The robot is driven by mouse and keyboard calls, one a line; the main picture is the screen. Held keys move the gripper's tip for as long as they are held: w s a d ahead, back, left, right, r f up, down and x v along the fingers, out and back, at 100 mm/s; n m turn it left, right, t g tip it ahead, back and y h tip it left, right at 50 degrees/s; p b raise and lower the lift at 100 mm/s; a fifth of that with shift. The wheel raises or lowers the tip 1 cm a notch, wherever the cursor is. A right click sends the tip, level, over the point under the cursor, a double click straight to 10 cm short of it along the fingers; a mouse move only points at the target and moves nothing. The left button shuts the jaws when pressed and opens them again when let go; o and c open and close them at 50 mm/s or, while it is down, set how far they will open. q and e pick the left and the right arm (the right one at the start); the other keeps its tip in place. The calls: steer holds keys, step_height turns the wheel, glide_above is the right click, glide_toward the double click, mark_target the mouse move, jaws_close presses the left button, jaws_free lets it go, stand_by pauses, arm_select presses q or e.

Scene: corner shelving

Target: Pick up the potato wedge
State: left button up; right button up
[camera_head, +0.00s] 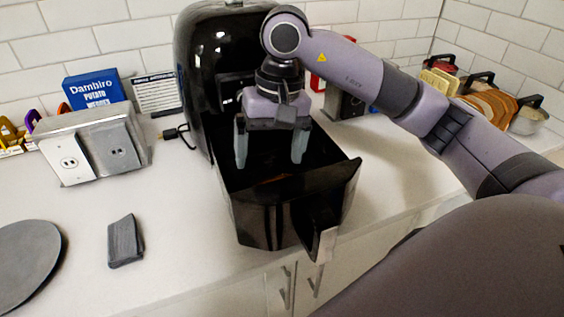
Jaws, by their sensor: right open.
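My right gripper (270,157) points down into the open drawer (270,215) of a black air fryer (205,60). Its two fingers are wide apart with nothing between them. A small orange-brown patch (273,179) shows on the dark drawer floor below the fingers. It may be the potato wedge, but it is too dark and small to make out its shape. The drawer's front wall hides part of the floor. My left gripper is not in view.
The drawer handle (318,228) sticks out past the counter's front edge. An outlet box (93,145), a dark grey block (125,241) and a round dark plate (25,262) are on the left. Lidded pots (489,100) stand at the right. The counter between is mostly clear.

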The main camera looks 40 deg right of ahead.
steer(key=shift+s+d+f+n+h, duration=0.15)
steer(key=shift+d+n+h, duration=0.1)
steer(key=shift+d+h, duration=0.25)
steer(key=shift+s+d+f+n+h, duration=0.1)
steer(key=shift+d+n+h, duration=0.2)
steer(key=shift+d, duration=0.3)
steer(key=shift+f, duration=0.3)
steer(key=shift+s+f+p, duration=0.1)
steer(key=shift+f+p, duration=0.25)
steer(key=shift+f, duration=0.35)
step_height(320, 180, down, 4)
steer(key=shift+a+f+p, duration=0.1)
steer(key=shift+p, duration=0.5)
steer(key=shift+w+f, duration=0.2)
steer(key=shift+f, duration=0.3)
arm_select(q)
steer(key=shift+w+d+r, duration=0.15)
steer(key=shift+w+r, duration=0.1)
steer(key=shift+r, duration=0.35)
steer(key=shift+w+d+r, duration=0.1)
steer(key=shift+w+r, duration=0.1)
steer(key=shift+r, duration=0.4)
arm_select(e)
steer(key=c, duration=1.1)
